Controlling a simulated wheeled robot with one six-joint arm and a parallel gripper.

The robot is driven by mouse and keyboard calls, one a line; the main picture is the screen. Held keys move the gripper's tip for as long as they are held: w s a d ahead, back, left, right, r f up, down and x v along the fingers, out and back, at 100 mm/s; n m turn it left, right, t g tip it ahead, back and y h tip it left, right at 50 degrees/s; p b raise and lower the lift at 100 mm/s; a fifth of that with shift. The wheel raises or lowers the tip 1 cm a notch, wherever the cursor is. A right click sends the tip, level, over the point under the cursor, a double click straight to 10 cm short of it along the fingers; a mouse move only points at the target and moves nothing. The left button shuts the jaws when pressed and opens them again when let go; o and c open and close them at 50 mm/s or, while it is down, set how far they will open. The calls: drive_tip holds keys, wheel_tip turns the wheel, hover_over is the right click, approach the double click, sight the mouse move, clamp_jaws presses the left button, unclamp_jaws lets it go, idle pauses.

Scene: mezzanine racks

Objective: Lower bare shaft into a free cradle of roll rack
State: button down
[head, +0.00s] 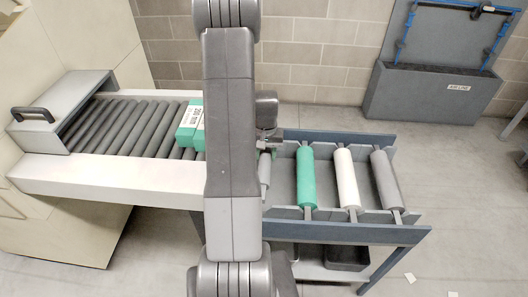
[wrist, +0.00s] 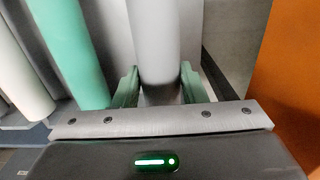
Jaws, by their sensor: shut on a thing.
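My gripper (wrist: 155,88) has its green fingers closed on either side of a plain grey cylinder, the bare shaft (wrist: 153,35). In the head view part of the shaft (head: 265,170) shows just right of my arm, at the left end of the roll rack (head: 365,234). My arm hides most of the gripper and that end of the rack. The rack holds a green roll (head: 306,177), a white roll (head: 346,178) and a grey roll (head: 386,180). The shaft lies left of the green roll, roughly parallel to it. I cannot tell whether it touches a cradle.
A roller conveyor (head: 110,172) with a green labelled box (head: 188,125) stands left of the rack. In the wrist view the green roll (wrist: 70,50) is close beside the gripper. A dark bin (head: 345,257) sits below the rack. Floor at right is mostly open.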

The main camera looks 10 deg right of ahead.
drive_tip(key=shift+f+b, duration=3.15)
drive_tip(key=shift+f, duration=1.45)
drive_tip(key=shift+f+b, duration=0.5)
drive_tip(key=c, duration=0.8)
unclamp_jaws()
wheel_tip(320, 180, up, 14)
drive_tip(key=shift+f, duration=0.1)
wheel_tip(320, 180, down, 13)
drive_tip(key=shift+f, duration=0.15)
drive_tip(key=shift+f, duration=0.1)
